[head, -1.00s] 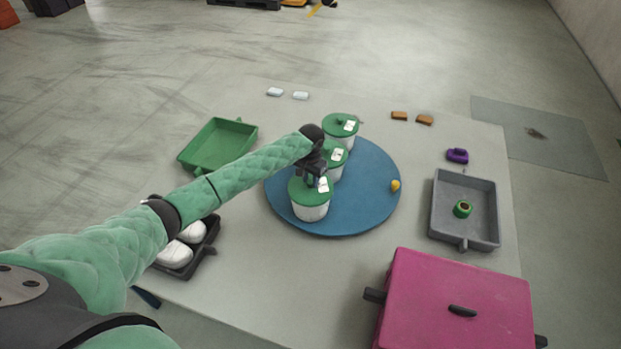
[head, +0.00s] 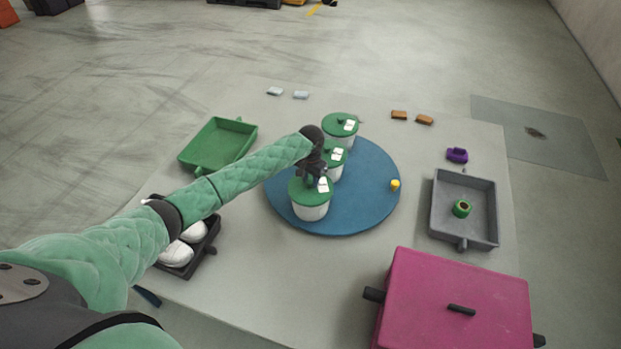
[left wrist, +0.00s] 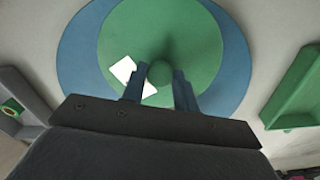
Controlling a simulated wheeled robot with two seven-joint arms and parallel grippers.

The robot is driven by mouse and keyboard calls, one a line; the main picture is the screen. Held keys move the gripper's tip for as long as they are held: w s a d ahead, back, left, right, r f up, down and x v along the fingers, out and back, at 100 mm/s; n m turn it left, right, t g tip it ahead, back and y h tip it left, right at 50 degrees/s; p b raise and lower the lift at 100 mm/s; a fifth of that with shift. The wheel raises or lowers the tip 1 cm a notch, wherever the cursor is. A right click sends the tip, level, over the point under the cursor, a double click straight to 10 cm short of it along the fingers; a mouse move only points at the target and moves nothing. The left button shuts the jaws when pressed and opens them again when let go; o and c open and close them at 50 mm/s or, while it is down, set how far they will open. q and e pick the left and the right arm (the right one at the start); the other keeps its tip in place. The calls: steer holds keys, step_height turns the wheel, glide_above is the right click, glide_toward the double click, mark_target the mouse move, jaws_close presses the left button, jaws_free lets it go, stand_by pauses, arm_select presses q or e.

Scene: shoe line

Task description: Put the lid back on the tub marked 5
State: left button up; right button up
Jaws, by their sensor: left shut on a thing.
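Three white tubs with green lids stand on a blue round board (head: 365,205). The near tub (head: 311,211) has its green lid (head: 301,194) on top, with a white label on it. The middle tub (head: 336,172) and the far tub (head: 340,128) also have lids on. No number can be read on any label. My left gripper (head: 316,177) is over the near tub, shut on its lid's knob; the left wrist view shows the round knob (left wrist: 160,73) between the fingers and the green lid (left wrist: 190,35) below. My right gripper is not in view.
A green tray (head: 220,145) lies at left, and a dark tray with white shoes (head: 178,254) near my left arm. A grey tray (head: 483,200) holds a green ring (head: 461,208). A pink box (head: 455,300) stands at front right. A yellow piece (head: 395,184) sits on the board.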

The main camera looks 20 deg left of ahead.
arm_select(q)
steer(key=shift+p, duration=0.4)
stand_by(0.7)
stand_by(0.3)
steer(key=o, duration=1.1)
steer(key=shift+c, duration=0.2)
steer(key=shift+o, duration=0.5)
steer(key=o, duration=0.4)
